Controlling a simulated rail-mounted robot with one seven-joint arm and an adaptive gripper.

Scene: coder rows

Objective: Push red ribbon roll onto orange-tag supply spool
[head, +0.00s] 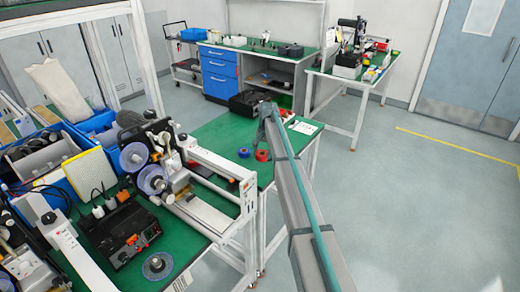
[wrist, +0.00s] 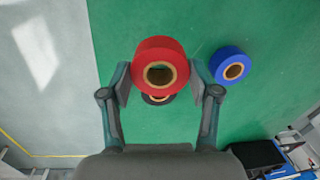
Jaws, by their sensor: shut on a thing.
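The red ribbon roll (wrist: 160,64) is between the two fingers of my gripper (wrist: 160,84), which is shut on it. Its tan core opening faces the wrist camera. A dark roll (wrist: 156,100) shows partly behind it. In the head view the red roll (head: 262,155) is low over the green bench, at the end of my arm; whether it touches the bench I cannot tell. A labelling machine at left carries pale blue spools, an upper one (head: 134,157) and a lower one (head: 152,180). I cannot make out an orange tag on either.
A blue roll (wrist: 232,66) lies on the green bench beside the red one. A black device (head: 122,234) and a flat disc (head: 158,266) sit on the near bench. A white frame rail (head: 222,163) stands between the machine and the rolls. Floor is clear at right.

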